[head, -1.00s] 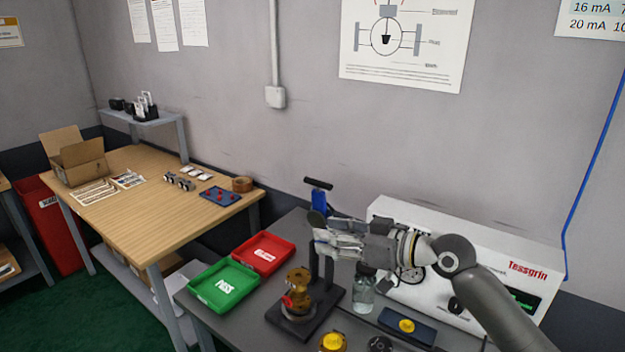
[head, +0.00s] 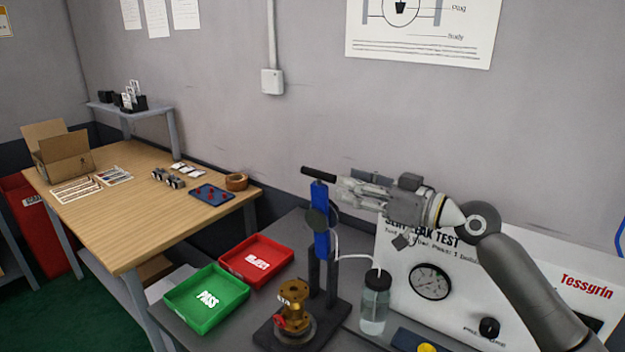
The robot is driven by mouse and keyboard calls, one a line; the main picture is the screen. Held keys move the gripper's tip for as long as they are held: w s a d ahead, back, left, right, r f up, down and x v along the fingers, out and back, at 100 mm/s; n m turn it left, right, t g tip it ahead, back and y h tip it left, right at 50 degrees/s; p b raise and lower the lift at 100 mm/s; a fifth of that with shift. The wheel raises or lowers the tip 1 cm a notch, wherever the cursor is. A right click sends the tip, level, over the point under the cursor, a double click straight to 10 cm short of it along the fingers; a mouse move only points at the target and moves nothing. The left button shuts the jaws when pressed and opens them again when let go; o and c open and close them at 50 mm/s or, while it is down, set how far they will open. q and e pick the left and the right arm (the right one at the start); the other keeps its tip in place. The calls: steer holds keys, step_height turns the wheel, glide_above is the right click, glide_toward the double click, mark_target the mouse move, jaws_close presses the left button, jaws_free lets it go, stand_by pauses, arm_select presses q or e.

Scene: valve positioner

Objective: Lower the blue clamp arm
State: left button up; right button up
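The blue clamp arm (head: 321,238) stands upright on a dark stand (head: 331,285), with a black crossbar handle (head: 318,173) at its top and a dark round pad on its side. A brass valve body (head: 293,306) with a red part sits on the stand's base, below and left of the arm. My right gripper (head: 342,190) is just right of the arm's top, its fingertips by the right end of the handle. Whether they touch the handle, and how far the fingers are apart, I cannot tell. My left gripper is out of view.
A white leak test box (head: 455,270) with a gauge stands behind at the right. A bottle (head: 375,302) with a tube stands just right of the stand. A green PASS tray (head: 207,298) and a red tray (head: 256,262) lie to the left. Space above the trays is clear.

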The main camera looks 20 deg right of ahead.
mark_target(320, 175)
steer(key=w+a+p, duration=0.1)
steer(key=a, duration=0.1)
steer(key=w+a+r+p, duration=0.1)
steer(key=w+a, duration=0.1)
steer(key=shift+w+r+p, duration=0.1)
steer(key=shift+w+p, duration=0.15)
steer(key=shift+p, duration=0.1)
steer(key=x, duration=0.1)
steer(key=p+x, duration=0.1)
steer(key=x, duration=0.2)
steer(key=shift+w+d+f, duration=0.15)
steer(key=shift+f, duration=0.15)
steer(key=shift+w+a, duration=0.35)
steer(key=shift+a, duration=0.05)
jaws_close()
steer(key=shift+f, duration=0.1)
